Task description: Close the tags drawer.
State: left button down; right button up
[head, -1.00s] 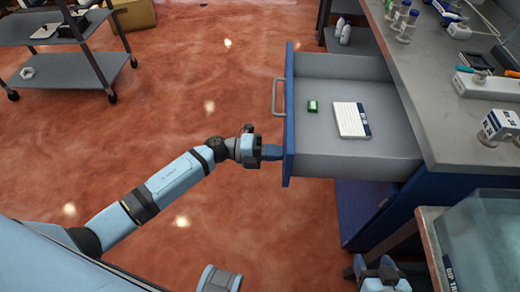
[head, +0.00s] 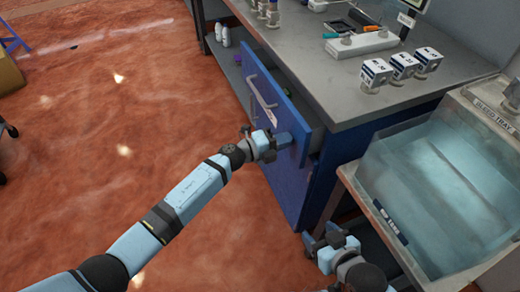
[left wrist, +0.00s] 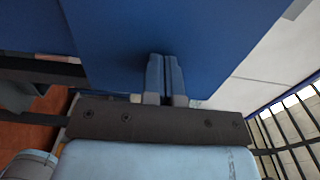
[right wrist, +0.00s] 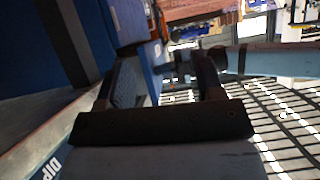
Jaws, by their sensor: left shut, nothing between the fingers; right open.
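The tags drawer has a blue front (head: 254,68) with a grey bar handle (head: 262,95) and a white label below it.
A clear tray (head: 440,180) on a stand is at the right, near my right gripper. White bottles (head: 222,35) stand on a low shelf.

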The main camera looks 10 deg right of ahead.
pick_arm(q)
jog(key=b+x, duration=0.1)
jog(key=x, duration=0.4)
jog(key=shift+w+d, duration=0.1)
jog(key=shift+d, duration=0.2)
jog(key=shift+d+r, duration=0.1)
jog(key=shift+r, duration=0.1)
pick_arm(e)
jog(key=shift+a, duration=0.4)
pick_arm(q)
jog(key=shift+r, duration=0.15)
pick_arm(e)
jog(key=shift+r, duration=0.1)
pick_arm(q)
jog(key=shift+a+f, duration=0.2)
jog(key=shift+a, duration=0.25)
jog(key=p+v, duration=0.2)
jog(key=v, duration=1.1)
jog(key=shift+a+f, duration=0.15)
jog(key=shift+a, duration=0.1)
pick_arm(e)
jog(key=shift+s, duration=1.1)
